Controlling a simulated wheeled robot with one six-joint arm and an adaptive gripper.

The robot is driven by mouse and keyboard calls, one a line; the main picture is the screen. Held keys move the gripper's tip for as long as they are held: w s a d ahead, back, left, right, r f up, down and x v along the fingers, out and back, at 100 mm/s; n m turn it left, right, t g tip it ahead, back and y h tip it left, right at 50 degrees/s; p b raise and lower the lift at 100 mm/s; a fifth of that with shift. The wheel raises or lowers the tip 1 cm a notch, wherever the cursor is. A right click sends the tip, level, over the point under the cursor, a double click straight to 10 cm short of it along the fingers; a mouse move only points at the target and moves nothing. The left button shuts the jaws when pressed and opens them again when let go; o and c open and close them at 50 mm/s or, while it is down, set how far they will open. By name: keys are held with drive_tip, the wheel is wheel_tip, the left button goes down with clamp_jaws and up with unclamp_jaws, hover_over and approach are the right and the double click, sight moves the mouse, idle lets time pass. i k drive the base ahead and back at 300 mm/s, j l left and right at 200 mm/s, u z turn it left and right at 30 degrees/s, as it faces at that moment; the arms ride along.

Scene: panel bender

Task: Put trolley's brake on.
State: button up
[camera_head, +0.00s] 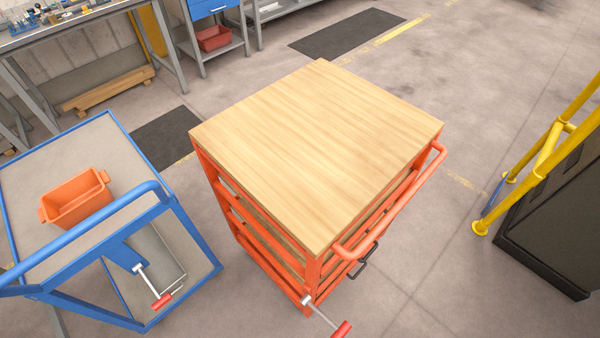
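An orange trolley (302,268) with a bare wooden top stands in the middle, with an orange push handle (400,205) on its right side. A lever (318,313) with a red grip sticks out low at its near corner, pointing down and right. A blue trolley (180,222) with a grey top stands at the left. It has a similar red-gripped lever (148,281), also slanting down and right. I cannot tell from the view whether either brake is on. The wheels are hidden. My gripper is not in view.
An orange bin (77,199) sits on the blue trolley. Yellow railing (545,150) and a dark cabinet (555,215) stand at the right. A workbench (75,28) is at the back left. The floor between the orange trolley and the railing is clear.

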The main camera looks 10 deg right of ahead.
sight(340, 331)
drive_tip(key=k+j+z, duration=0.3)
drive_tip(key=j, duration=0.35)
drive_tip(key=k+j+z, duration=0.3)
drive_tip(key=j, duration=0.3)
drive_tip(key=k+j+z, duration=0.3)
drive_tip(key=l+u, duration=0.15)
drive_tip(key=u, duration=0.6)
